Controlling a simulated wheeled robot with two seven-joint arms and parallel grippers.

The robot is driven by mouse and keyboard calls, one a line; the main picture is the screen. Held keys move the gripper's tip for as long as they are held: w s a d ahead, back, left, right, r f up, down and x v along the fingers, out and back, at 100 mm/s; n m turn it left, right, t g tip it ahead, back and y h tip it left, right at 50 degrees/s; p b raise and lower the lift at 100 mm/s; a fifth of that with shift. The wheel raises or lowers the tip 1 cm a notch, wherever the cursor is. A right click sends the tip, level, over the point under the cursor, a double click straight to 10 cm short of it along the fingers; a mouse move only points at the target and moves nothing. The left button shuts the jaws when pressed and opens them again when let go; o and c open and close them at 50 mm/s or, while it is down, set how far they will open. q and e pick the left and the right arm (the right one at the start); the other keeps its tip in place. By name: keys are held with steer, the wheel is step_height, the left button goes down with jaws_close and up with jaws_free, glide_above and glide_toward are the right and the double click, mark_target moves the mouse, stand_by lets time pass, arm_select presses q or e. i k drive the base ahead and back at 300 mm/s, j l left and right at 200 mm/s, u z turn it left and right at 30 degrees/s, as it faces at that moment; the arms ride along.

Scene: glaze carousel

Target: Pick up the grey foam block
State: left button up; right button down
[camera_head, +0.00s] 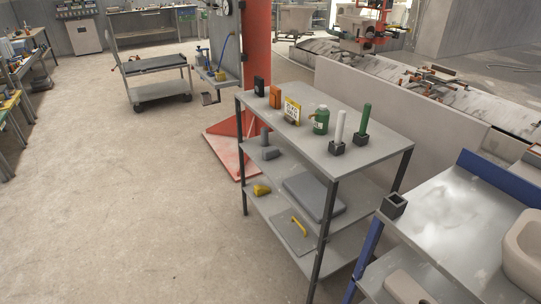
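No gripper of mine shows in the head view. A small grey block (271,153) lies on the middle shelf of the grey shelf rack, near its left end, beside an upright dark grey cylinder (264,137). Either grey piece could be the foam block; I cannot tell which from this distance. The top shelf (325,155) partly covers the shelves below.
A blue-framed table (450,215) stands at right. Floor (120,210) at left is clear.

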mark_target(270, 153)
steer(key=z, duration=0.3)
steer(key=i+j+z, duration=0.6)
steer(key=j+z, duration=0.2)
